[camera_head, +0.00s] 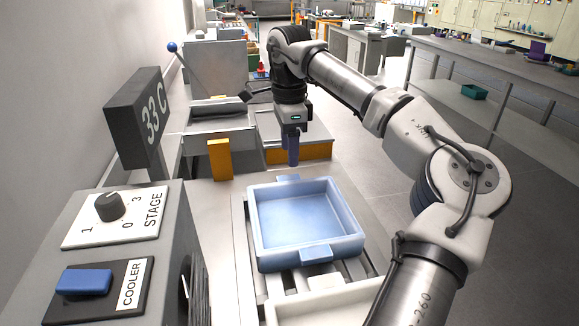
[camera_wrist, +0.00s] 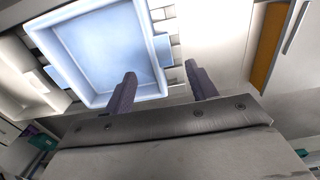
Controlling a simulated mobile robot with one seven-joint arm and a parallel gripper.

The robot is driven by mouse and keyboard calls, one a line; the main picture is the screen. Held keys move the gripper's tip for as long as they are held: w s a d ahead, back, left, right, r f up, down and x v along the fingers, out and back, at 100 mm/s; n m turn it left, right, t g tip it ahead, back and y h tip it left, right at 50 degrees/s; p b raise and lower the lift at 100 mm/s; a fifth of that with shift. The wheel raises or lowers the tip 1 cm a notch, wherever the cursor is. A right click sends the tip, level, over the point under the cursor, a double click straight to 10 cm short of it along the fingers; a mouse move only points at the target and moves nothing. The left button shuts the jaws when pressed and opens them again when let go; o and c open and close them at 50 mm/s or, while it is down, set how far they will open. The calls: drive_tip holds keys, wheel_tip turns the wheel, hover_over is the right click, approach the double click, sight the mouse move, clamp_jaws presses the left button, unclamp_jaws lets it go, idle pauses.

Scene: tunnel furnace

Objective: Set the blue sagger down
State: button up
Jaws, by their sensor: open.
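The blue sagger (camera_head: 315,257) is a square, shallow, empty tray with a handle tab on its near side and one on its far side. It sits level on the rails in the middle of the head view. It also shows at the upper left of the wrist view (camera_wrist: 84,95). My gripper (camera_head: 293,163) is open and empty, fingers pointing down, above and just beyond the sagger's far handle (camera_head: 288,179). In the wrist view the two dark fingers (camera_wrist: 160,82) are spread apart, and that handle lies beyond the gap between them. I see no contact.
A grey control box (camera_head: 130,270) with a STAGE knob and a blue COOLER switch stands at the left. A display (camera_head: 140,118) reads 33 C. A pale tray (camera_head: 330,308) lies in front of the sagger. Orange-sided blocks (camera_head: 219,158) stand beyond it. The floor at right is clear.

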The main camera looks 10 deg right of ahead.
drive_tip(key=shift+r, duration=2.6)
